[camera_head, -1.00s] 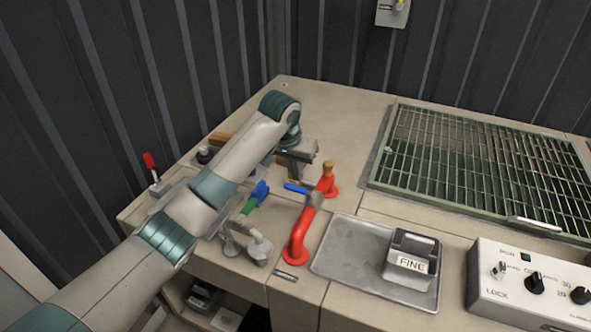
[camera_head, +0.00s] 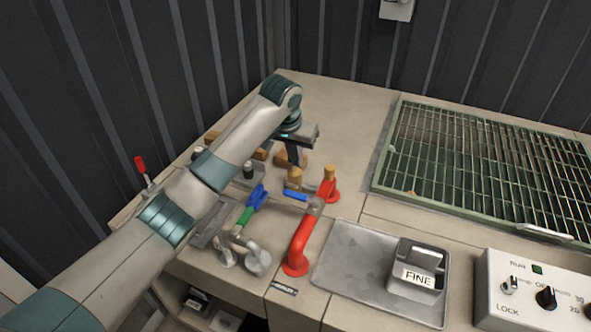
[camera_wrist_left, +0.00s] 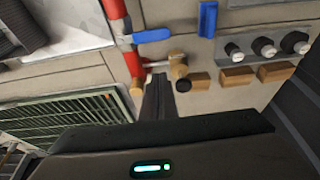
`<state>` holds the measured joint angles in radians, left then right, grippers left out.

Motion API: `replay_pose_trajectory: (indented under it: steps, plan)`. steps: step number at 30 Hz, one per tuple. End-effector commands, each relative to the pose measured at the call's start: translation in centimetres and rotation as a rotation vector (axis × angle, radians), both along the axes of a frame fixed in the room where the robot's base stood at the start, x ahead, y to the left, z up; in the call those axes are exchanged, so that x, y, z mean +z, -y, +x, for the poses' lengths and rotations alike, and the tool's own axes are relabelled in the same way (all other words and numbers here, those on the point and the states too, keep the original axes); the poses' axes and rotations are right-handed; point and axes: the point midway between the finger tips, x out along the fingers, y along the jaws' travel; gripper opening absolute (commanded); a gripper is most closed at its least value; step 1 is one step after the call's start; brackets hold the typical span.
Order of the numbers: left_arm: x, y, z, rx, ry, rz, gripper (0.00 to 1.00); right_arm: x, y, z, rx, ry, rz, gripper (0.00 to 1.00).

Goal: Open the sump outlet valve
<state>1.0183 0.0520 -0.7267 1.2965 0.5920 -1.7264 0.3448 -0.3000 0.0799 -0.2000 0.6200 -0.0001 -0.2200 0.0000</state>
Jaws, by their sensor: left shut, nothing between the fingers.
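I cannot tell from a readable label which is the sump outlet valve. My left gripper (camera_head: 296,164) is shut and empty, pointing down behind the blue lever, apart from it. It shows beside a tan knob (camera_wrist_left: 179,67) in the left wrist view. My right gripper is not in view.
Wooden blocks (camera_wrist_left: 236,77) and several black-and-white knobs (camera_wrist_left: 264,47) line the bench near the gripper. A tray (camera_head: 340,262) holds a box marked FINE (camera_head: 417,267). A green grate (camera_head: 480,160) and a control box (camera_head: 530,295) lie right. A red-tipped lever (camera_head: 141,166) stands left.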

Motion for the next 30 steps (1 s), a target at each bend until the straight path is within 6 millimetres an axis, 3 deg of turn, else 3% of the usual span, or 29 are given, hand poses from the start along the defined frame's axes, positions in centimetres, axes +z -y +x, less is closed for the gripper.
replay_pose_trajectory:
  steps: [5, 18, 26, 30]
  plan:
    - [-1.3, 0.2, 0.4, 0.0, -0.003, 0.001, 0.0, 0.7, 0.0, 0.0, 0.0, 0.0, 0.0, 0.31]
    - [-7.1, 1.0, 2.2, 0.001, -0.002, 0.0, 0.0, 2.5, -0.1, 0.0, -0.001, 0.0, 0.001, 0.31]
    - [-9.1, 1.2, 2.9, 0.0, -0.001, 0.002, 0.0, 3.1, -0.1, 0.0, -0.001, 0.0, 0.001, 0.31]
    - [-8.8, 0.8, 1.9, -0.001, 0.001, 0.0, 0.0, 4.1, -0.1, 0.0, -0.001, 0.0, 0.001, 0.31]
